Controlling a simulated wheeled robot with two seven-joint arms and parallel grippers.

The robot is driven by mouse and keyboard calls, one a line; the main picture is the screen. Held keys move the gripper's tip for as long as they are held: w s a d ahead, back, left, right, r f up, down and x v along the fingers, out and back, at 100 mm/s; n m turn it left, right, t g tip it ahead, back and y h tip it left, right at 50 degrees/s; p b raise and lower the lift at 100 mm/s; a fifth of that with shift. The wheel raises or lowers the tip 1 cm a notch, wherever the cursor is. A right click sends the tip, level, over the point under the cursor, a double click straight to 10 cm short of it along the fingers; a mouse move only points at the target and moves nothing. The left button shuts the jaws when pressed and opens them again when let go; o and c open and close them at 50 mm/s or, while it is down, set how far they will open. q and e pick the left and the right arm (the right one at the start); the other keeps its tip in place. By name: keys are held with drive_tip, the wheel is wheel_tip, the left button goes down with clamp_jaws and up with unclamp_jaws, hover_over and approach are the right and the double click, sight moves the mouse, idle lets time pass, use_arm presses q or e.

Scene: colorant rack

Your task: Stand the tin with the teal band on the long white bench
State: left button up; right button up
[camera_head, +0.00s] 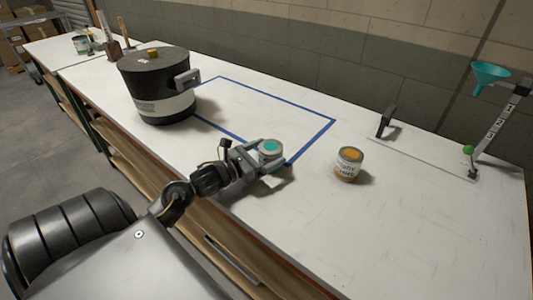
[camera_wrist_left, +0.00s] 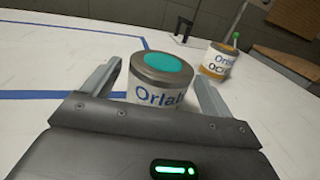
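The tin with the teal top (camera_head: 269,147) shows at the middle of the head view, near the front edge of the long white bench (camera_head: 410,215). My left gripper (camera_head: 262,156) has its fingers on either side of it. In the left wrist view, the tin (camera_wrist_left: 160,80) looks upright between the fingers (camera_wrist_left: 158,85), its label partly readable. The fingers lie close to its sides, but firm contact cannot be made out. Its base is hidden, so I cannot tell whether it rests on the bench. My right gripper is not in view.
An ochre-topped tin (camera_head: 348,164) stands to the right on the bench. A large dark pot (camera_head: 158,85) stands at the left, beside a blue taped outline (camera_head: 316,139). A stand with a teal funnel (camera_head: 490,74) is at the far right. The front right of the bench is clear.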

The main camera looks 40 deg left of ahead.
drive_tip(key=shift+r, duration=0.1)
use_arm(q)
drive_tip(key=shift+s, duration=0.15)
drive_tip(key=b+v, duration=0.2)
drive_tip(key=v, duration=0.8)
drive_tip(key=shift+s, duration=0.1)
drive_tip(key=shift+v, duration=0.75)
drive_tip(key=shift+r, duration=0.1)
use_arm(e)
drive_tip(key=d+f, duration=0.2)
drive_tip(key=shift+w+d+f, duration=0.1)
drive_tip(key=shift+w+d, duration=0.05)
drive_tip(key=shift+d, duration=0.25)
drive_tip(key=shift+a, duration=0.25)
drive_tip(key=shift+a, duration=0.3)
